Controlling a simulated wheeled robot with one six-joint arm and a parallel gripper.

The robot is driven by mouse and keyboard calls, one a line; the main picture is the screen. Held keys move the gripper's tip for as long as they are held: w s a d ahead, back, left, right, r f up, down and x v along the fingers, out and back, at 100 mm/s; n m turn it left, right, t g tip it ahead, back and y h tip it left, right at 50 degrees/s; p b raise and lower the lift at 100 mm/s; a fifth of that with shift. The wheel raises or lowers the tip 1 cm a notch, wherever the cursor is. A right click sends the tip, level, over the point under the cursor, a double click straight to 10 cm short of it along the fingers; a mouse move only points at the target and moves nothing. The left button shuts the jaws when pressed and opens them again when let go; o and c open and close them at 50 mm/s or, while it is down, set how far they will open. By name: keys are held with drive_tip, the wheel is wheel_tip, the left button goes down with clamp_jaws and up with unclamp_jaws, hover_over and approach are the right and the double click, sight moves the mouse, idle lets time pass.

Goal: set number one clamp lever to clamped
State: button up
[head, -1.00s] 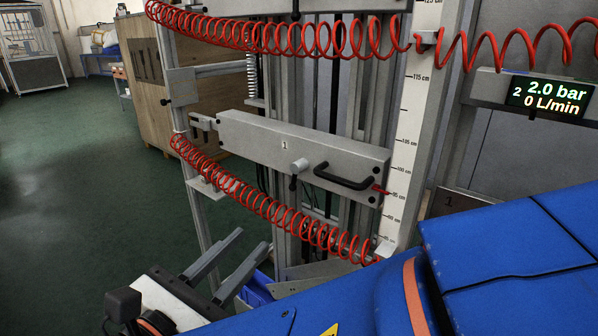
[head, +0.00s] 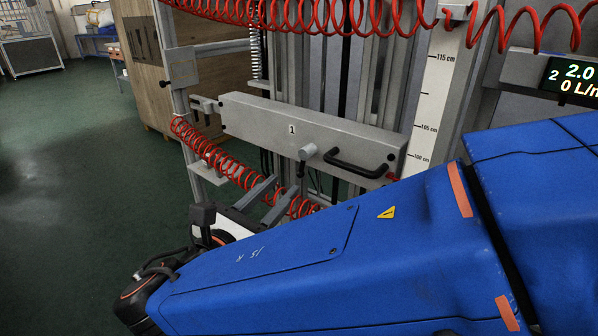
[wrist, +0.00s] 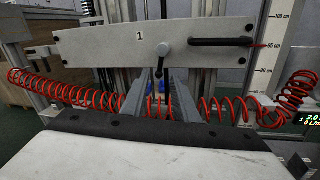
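The number one clamp lever is a small black handle on a light grey round hub (head: 308,151), on the front of a grey bar (head: 255,118) marked "1". The handle (head: 301,168) hangs down from the hub. In the wrist view the lever (wrist: 160,67) also points down, just above and between my finger ends. My gripper (head: 281,187) has two grey fingers spread apart with nothing between them. It is below the lever in the head view, and the gripper also shows in the wrist view (wrist: 159,76). Whether the fingers touch the lever cannot be told.
A black pull handle (head: 356,164) sits right of the lever on the same bar. A red coiled hose (head: 215,155) runs below the bar, behind my fingers. A height scale (head: 432,95) and a pressure display (head: 575,78) stand at the right. The green floor at left is clear.

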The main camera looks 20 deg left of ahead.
sight(301, 169)
drive_tip(key=shift+w+d, duration=0.25)
drive_tip(key=shift+w, duration=0.9)
drive_tip(key=shift+w+d, duration=0.2)
drive_tip(key=shift+w, duration=1)
drive_tip(key=shift+w+d, duration=0.25)
drive_tip(key=shift+w, duration=0.9)
clamp_jaws()
